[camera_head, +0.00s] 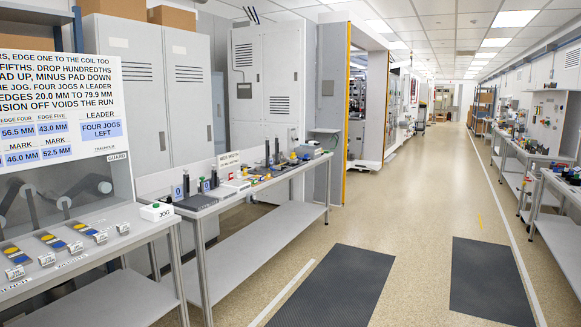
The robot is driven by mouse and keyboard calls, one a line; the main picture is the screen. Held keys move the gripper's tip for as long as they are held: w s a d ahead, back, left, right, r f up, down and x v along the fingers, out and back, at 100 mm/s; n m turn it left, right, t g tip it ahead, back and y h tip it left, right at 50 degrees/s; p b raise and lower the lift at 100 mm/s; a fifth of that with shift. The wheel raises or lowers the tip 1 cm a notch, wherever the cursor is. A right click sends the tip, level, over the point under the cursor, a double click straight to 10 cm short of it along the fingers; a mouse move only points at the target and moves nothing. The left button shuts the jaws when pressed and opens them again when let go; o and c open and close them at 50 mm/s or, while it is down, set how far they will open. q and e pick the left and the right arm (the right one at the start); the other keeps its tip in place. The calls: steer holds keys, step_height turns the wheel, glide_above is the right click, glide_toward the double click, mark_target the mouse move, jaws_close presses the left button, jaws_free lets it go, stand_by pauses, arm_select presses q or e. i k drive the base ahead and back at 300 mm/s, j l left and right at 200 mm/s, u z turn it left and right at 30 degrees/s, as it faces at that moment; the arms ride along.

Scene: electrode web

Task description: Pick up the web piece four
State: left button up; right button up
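Neither of my grippers shows in the head view. On the near left bench (100,262), several small flat pieces with yellow and blue parts lie in a row below the guard, among them a left one (14,254), a middle one (54,242) and a right one (88,231). Small white tags (47,259) stand by them, with print too small to read. I cannot tell which, if any, is web piece four.
A display panel (60,105) stands above the bench with rollers (65,202) behind its guard. A second bench (250,190) holds black upright blocks and small tools. Cabinets (265,80) stand behind. Dark floor mats (335,285) lie on the open aisle. More benches line the right.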

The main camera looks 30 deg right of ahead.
mark_target(292, 162)
steer(key=i+l+z, duration=1.05)
steer(key=i, duration=0.15)
steer(key=i+z, duration=0.3)
steer(key=i, duration=0.15)
steer(key=i+z, duration=0.2)
steer(key=i, duration=2.7)
steer(key=i+l+u, duration=0.1)
steer(key=i, duration=1.3)
steer(key=i+l+u, duration=0.1)
steer(key=i+u, duration=0.35)
steer(key=i+l+u, duration=0.3)
steer(key=i+u, duration=0.2)
steer(key=i+l+u, duration=0.7)
steer(key=l+u, duration=0.2)
steer(key=l, duration=0.15)
